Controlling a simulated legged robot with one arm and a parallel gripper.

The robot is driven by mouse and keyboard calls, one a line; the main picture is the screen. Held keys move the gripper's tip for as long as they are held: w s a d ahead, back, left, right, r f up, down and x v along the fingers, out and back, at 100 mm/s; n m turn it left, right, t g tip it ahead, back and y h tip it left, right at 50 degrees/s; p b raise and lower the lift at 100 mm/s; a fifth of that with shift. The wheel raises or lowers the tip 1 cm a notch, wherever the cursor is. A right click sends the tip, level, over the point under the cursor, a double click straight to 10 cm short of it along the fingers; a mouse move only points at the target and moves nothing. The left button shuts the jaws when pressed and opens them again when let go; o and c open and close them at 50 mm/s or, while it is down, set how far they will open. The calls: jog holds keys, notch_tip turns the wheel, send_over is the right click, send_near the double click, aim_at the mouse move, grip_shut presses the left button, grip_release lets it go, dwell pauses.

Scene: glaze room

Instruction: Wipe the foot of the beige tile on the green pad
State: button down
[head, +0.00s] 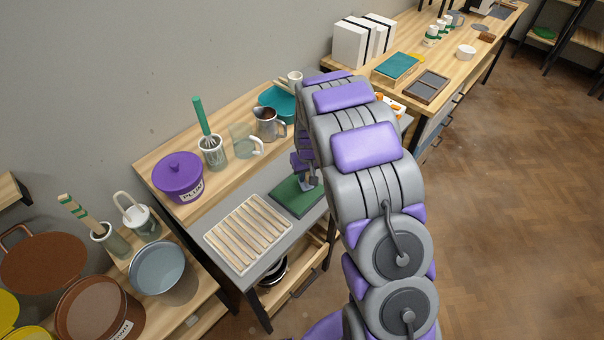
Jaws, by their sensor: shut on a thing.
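The green pad (288,200) lies on the grey worktop, to the right of the slatted wooden rack. My gripper (308,183) points down over the back part of the pad, partly hidden by my own arm. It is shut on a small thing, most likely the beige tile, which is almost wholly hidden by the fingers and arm. I cannot tell whether the tile's foot touches the pad.
The slatted rack (248,233) lies left of the pad. Behind stand a purple lidded pot (178,180), a whisk in a jar (213,152), a glass mug (243,141), a metal pitcher (266,125) and a teal bowl (277,103). An open drawer (299,271) juts out below.

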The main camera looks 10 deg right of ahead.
jog(key=shift+d+f, duration=0.1)
jog(key=shift+d, duration=0.1)
jog(key=shift+s+a, duration=0.1)
jog(key=shift+a, duration=1.1)
jog(key=shift+s+a, duration=0.1)
jog(key=shift+s, duration=0.05)
jog(key=shift+s+f, duration=0.1)
jog(key=shift+s, duration=0.45)
jog(key=shift+a, duration=0.6)
jog(key=shift+s+a, duration=0.3)
jog(key=shift+s, duration=0.2)
jog(key=shift+s+a+p, duration=0.15)
jog(key=shift+a+p, duration=0.15)
jog(key=shift+a, duration=0.15)
